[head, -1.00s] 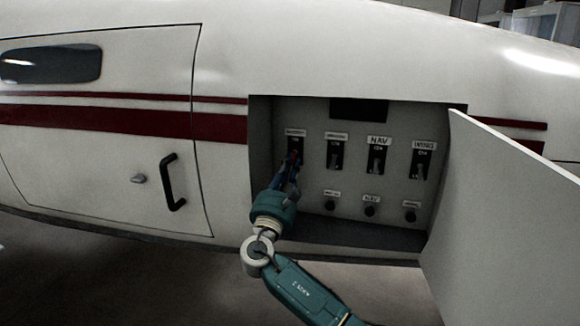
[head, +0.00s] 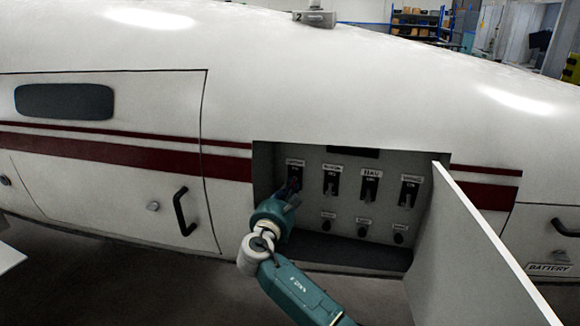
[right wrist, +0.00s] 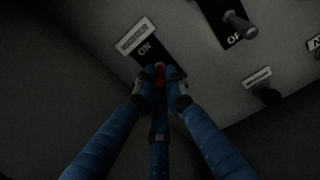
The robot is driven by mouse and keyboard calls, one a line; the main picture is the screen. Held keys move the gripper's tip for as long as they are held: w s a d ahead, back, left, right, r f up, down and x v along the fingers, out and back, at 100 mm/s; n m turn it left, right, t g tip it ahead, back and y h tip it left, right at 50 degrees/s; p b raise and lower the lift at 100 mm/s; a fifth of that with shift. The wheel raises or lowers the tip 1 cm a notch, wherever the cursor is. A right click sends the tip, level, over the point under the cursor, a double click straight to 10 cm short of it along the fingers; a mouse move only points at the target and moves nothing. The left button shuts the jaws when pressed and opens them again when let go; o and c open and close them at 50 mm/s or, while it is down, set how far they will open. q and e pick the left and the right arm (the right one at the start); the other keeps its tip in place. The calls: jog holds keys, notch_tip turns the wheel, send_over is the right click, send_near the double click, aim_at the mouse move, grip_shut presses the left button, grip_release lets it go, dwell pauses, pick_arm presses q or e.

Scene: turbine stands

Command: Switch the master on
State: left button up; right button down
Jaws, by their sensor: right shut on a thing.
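The recessed switch panel (head: 345,210) sits in the side of the white aircraft body. Its leftmost switch has a red lever, which shows in the right wrist view (right wrist: 170,74) with "ON" on its plate above; the label above that is too blurred to read. My right gripper (head: 292,188) is at this switch in the head view. In the right wrist view its blue fingers (right wrist: 162,90) are shut on the red lever, hiding most of it. My left gripper is not in view.
Three more toggle switches, including one labelled NAV (head: 369,187), stand to the right, with knobs (head: 363,232) below. The open white panel door (head: 480,250) stands out at the right of the recess. A closed door with a black handle (head: 182,212) is at left.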

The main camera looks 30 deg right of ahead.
jog(key=r+g+y+p, duration=0.1)
jog(key=r+y+p, duration=0.1)
jog(key=p, duration=0.4)
jog(key=shift+g, duration=0.3)
jog(key=shift+w+d+p, duration=0.1)
jog(key=shift+p, duration=0.45)
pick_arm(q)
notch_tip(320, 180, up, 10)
pick_arm(e)
jog(key=shift+d+r+g+y, duration=0.1)
jog(key=shift+r+g+y, duration=0.05)
jog(key=shift+g+y, duration=0.7)
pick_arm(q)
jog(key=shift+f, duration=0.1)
pick_arm(e)
jog(key=shift+w, duration=0.1)
jog(key=c, duration=1.8)
grip_release()
jog(key=v, duration=1.2)
jog(key=shift+r, duration=0.25)
jog(key=shift+d, duration=0.15)
